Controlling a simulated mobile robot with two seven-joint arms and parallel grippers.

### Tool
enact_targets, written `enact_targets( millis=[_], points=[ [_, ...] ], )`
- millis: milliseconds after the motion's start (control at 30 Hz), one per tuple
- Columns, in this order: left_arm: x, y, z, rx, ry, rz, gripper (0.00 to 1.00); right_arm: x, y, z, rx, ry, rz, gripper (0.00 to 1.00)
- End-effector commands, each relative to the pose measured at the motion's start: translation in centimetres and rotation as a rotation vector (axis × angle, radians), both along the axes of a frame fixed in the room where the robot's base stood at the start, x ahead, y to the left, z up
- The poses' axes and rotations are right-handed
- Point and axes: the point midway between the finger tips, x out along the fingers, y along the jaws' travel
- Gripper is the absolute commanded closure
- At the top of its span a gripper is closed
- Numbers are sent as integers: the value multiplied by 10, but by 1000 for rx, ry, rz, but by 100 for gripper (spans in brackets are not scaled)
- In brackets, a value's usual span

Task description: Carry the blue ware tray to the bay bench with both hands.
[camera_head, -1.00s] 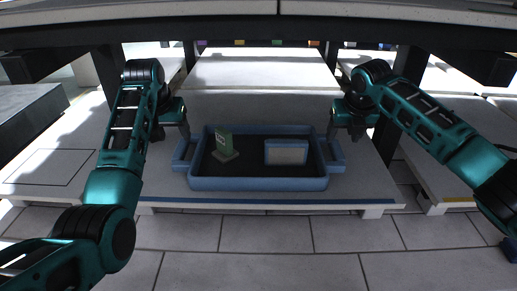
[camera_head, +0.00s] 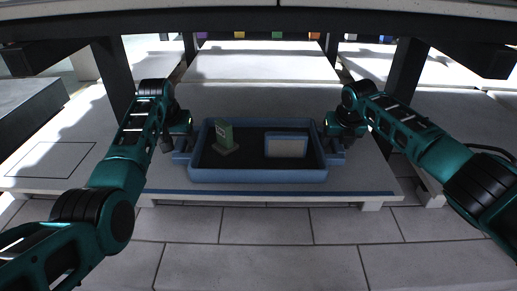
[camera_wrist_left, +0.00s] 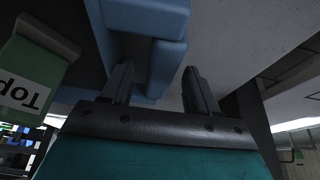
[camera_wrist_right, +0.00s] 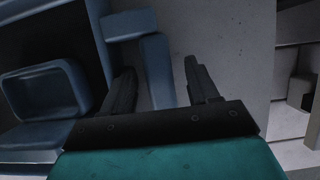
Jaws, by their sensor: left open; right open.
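The blue ware tray (camera_head: 258,177) lies flat on a pale deck, with a handle at each end. It holds a green labelled block on a stand (camera_head: 225,136) and a small blue-grey bin (camera_head: 286,135). My left gripper (camera_head: 182,146) is open at the left handle; in the left wrist view the handle bar (camera_wrist_left: 167,65) lies between the spread fingers. My right gripper (camera_head: 335,142) is open at the right handle; in the right wrist view the handle bar (camera_wrist_right: 158,70) lies between its fingers. I cannot tell whether any finger touches. I cannot tell which surface is the bay bench.
A dark beam (camera_head: 260,27) crosses above the tray, with dark posts (camera_head: 402,85) on either side. The pale deck (camera_head: 270,193) has a blue strip along its front edge. Tiled floor (camera_head: 270,235) in front is clear. A grey block (camera_head: 30,108) stands at the left.

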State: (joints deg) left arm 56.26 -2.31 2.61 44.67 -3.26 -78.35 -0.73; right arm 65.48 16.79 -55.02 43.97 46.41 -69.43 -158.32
Motion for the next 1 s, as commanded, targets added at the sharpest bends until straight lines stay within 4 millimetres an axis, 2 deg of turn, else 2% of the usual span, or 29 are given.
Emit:
enact_targets(
  millis=[367,1000],
  points=[
    [1,0,-3,0,0,1,40,1,0,-3,-1,0,0,40],
    [1,0,-3,0,1,0,100,1,-1,-2,-1,0,0,100]
  ],
)
